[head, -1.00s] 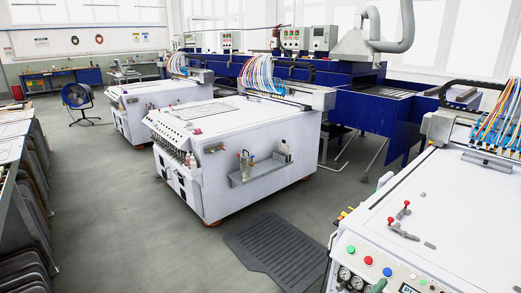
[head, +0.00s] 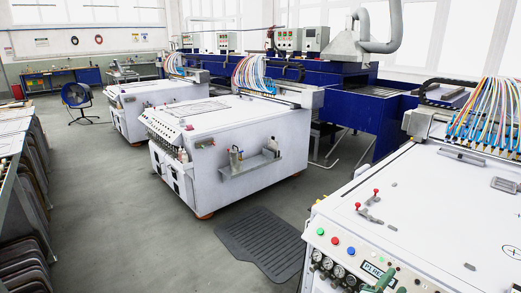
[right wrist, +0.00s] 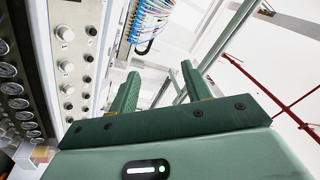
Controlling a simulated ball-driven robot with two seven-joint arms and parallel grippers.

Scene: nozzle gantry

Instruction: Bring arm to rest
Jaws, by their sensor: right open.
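My right gripper (right wrist: 160,70) shows in the right wrist view with its two green fingers apart and nothing between them. In that view it is beside the front panel of a machine, with knobs and gauges at the left. In the head view only a small green part of my right gripper (head: 383,281) shows at the bottom edge, in front of the near white machine's control panel. My left gripper is in neither view.
The near white machine (head: 420,205) fills the right side, with red-knobbed clamps (head: 368,214) on top. A dark floor mat (head: 262,244) lies left of it. Another white machine (head: 230,140) stands beyond. A rack (head: 20,200) lines the left edge; grey floor between is open.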

